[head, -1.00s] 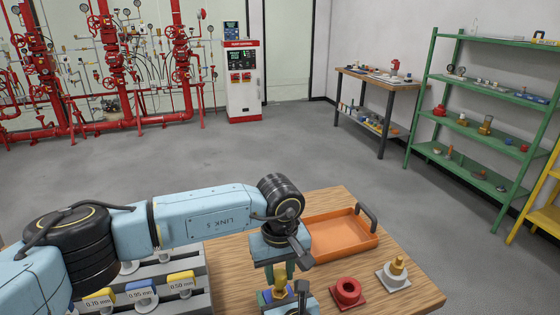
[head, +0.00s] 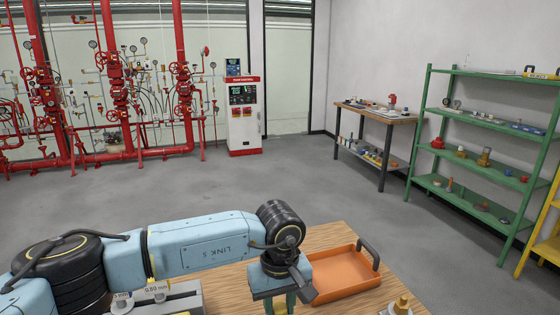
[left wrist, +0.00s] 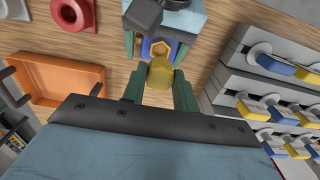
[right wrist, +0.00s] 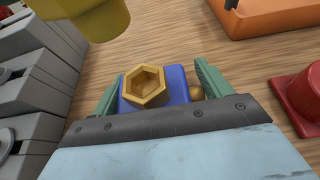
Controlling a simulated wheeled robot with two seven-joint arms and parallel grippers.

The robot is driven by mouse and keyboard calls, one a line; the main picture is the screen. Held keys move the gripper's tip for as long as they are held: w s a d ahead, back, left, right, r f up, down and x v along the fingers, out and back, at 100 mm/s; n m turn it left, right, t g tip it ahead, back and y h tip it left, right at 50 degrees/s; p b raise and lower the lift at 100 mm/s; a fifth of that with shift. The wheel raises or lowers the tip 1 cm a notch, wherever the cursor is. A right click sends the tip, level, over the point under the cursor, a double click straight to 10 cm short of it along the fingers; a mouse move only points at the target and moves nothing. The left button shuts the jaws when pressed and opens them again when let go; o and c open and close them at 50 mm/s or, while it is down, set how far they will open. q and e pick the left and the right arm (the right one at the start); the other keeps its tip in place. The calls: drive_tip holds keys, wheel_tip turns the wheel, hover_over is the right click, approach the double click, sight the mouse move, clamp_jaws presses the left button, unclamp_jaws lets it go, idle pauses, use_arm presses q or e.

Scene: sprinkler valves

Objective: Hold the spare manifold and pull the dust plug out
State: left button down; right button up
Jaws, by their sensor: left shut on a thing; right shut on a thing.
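The spare manifold is a blue block (right wrist: 178,82) with a brass hexagonal port (right wrist: 146,87), seen from above in the right wrist view. My right gripper (right wrist: 157,86) is shut on it, a green finger on either side. The port is open and hollow, with nothing in it. The dust plug is a yellow cylinder (left wrist: 160,73). My left gripper (left wrist: 159,88) is shut on it, apart from the port. The plug also shows large at the top left of the right wrist view (right wrist: 85,15). In the head view my left gripper is at the bottom edge, and the manifold is out of frame.
An orange tray (head: 345,283) with a dark handle lies on the wooden table to the right. A red flanged fitting (right wrist: 302,98) stands nearby.

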drive_tip(key=o, duration=1.1)
